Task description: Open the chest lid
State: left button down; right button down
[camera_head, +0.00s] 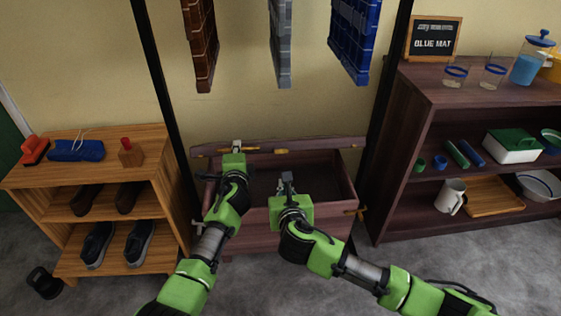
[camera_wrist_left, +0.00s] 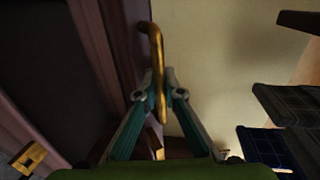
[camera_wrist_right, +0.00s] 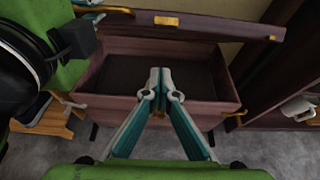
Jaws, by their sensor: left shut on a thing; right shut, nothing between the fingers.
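The dark wooden chest (camera_head: 322,240) stands between two black posts, its box open at the top and its inside looking empty. Its lid (camera_head: 310,145) is raised at the back, seen nearly edge-on. My left gripper (camera_head: 237,148) is at the lid's edge. In the left wrist view my left gripper (camera_wrist_left: 160,88) is shut on a curved brass handle (camera_wrist_left: 156,45) beside the dark lid. My right gripper (camera_head: 287,180) is shut and empty, above the front of the box. The right wrist view shows the lid (camera_wrist_right: 220,28) above the open chest (camera_wrist_right: 190,105).
A light wooden shoe rack (camera_head: 150,150) stands at the left, a dark shelf (camera_head: 440,90) with cups and boxes at the right. A brown mat (camera_head: 200,45), a grey mat (camera_head: 281,40) and a blue mat (camera_head: 355,40) hang above the chest.

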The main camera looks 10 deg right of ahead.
pick_arm(q)
jog(key=shift+r, duration=0.1)
pick_arm(e)
jog(key=w, duration=1)
jog(key=shift+w, duration=0.2)
jog(key=shift+r, duration=0.1)
